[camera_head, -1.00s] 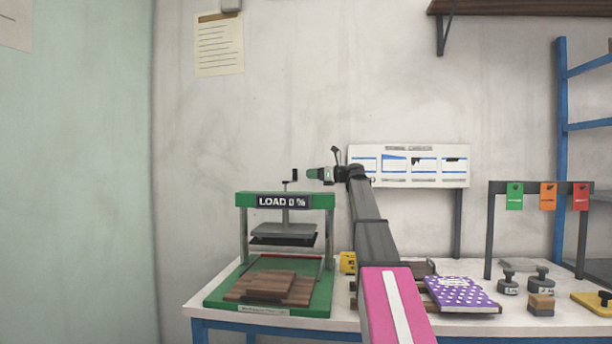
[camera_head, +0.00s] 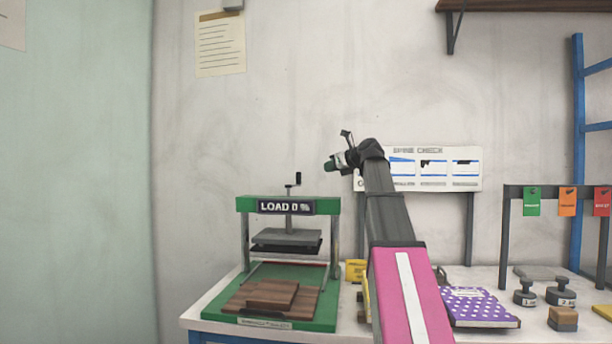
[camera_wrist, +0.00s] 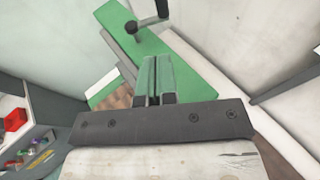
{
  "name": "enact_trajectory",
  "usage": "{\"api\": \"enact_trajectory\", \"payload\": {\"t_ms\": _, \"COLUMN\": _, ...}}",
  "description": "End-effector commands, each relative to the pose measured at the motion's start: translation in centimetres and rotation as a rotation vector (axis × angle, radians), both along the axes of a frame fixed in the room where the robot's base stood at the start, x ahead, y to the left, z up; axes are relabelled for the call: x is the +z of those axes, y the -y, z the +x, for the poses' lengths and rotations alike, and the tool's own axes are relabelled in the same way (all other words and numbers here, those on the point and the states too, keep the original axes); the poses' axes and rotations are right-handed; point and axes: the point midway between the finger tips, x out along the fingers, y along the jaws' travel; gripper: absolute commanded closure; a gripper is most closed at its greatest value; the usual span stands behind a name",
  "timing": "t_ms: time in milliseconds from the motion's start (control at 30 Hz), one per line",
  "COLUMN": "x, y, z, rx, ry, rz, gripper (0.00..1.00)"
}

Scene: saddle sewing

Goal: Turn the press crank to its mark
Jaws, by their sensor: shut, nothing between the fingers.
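The green press (camera_head: 246,204) stands on the left part of the table, and its display reads LOAD 0 %. Its dark crank (camera_head: 293,184), with an upright handle, sits on top of the screw above the green crossbeam. The crank also shows at the top of the wrist view (camera_wrist: 146,22), beyond my fingertips. My gripper (camera_head: 329,165) is to the right of the crank and a little higher, apart from it. Its green fingers (camera_wrist: 152,68) are shut and empty. I cannot make out the crank's mark.
Brown boards (camera_head: 270,297) lie on the press base under the raised plate. A white sign board (camera_head: 432,168) stands behind my arm. A purple dotted book (camera_head: 478,306), weights (camera_head: 561,292) and a tag rack (camera_head: 545,188) are to the right.

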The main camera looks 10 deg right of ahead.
Motion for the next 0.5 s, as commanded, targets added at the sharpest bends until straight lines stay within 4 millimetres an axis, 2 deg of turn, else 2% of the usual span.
{"api": "enact_trajectory", "payload": {"t_ms": 33, "x": 0.1, "y": 0.0, "z": -0.8, "rx": -0.017, "ry": -0.003, "rz": -0.006, "gripper": 1.0}}
{"api": "enact_trajectory", "payload": {"t_ms": 167, "x": 0.1, "y": 0.0, "z": -0.9, "rx": -0.037, "ry": -0.01, "rz": -0.011, "gripper": 1.0}}
{"api": "enact_trajectory", "payload": {"t_ms": 367, "x": -0.5, "y": -1.3, "z": 1.2, "rx": -0.035, "ry": -0.01, "rz": -0.012, "gripper": 1.0}}
{"api": "enact_trajectory", "payload": {"t_ms": 500, "x": -1.3, "y": -2.8, "z": 3.3, "rx": -0.033, "ry": -0.011, "rz": -0.011, "gripper": 1.0}}
